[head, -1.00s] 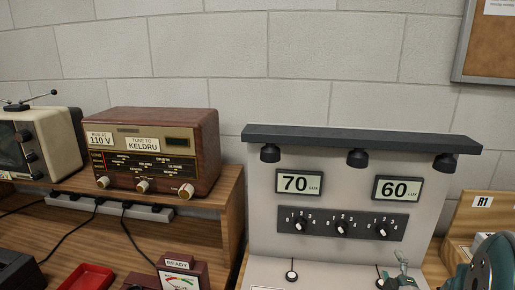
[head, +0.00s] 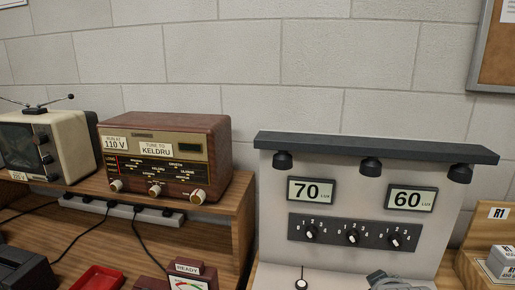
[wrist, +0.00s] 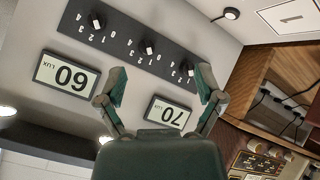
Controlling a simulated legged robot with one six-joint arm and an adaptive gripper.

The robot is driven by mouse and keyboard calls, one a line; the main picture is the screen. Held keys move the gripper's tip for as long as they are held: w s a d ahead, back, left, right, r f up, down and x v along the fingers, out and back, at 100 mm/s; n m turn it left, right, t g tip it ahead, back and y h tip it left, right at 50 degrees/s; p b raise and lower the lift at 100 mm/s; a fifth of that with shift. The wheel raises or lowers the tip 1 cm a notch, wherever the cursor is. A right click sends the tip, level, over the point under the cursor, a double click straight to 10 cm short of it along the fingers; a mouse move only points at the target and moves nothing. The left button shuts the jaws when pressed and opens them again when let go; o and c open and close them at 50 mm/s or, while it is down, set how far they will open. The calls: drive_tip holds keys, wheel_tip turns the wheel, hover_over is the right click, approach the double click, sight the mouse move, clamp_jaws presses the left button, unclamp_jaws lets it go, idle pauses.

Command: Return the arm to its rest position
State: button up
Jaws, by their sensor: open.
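My gripper (wrist: 160,92) shows in the wrist view with its two green-grey fingers spread wide and nothing between them. Behind the fingers, seen upside down, is the grey light panel with its 60 LUX display (wrist: 67,77) and 70 LUX display (wrist: 168,114). The row of knobs (wrist: 149,47) shows beyond the fingertips. In the head view the light panel (head: 270,215) stands at the right under a dark lamp bar (head: 375,147).
A brown radio (head: 165,155) and a cream television (head: 75,140) stand on a wooden shelf at the left. A red tray (head: 95,279) and a READY meter (head: 190,275) are below. A wooden holder marked R1 (head: 498,213) is at the right.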

drive_tip(key=s+a+r+m+g+y, duration=0.1)
drive_tip(key=s+a+m+g, duration=0.1)
drive_tip(key=s+a, duration=0.2)
drive_tip(key=s+a+m+g+y, duration=0.1)
drive_tip(key=s+a, duration=0.3)
drive_tip(key=s, duration=0.6)
drive_tip(key=shift+a+r+m+g+y, duration=0.3)
drive_tip(key=shift+a+r+m+g, duration=0.1)
drive_tip(key=shift+m+g, duration=0.25)
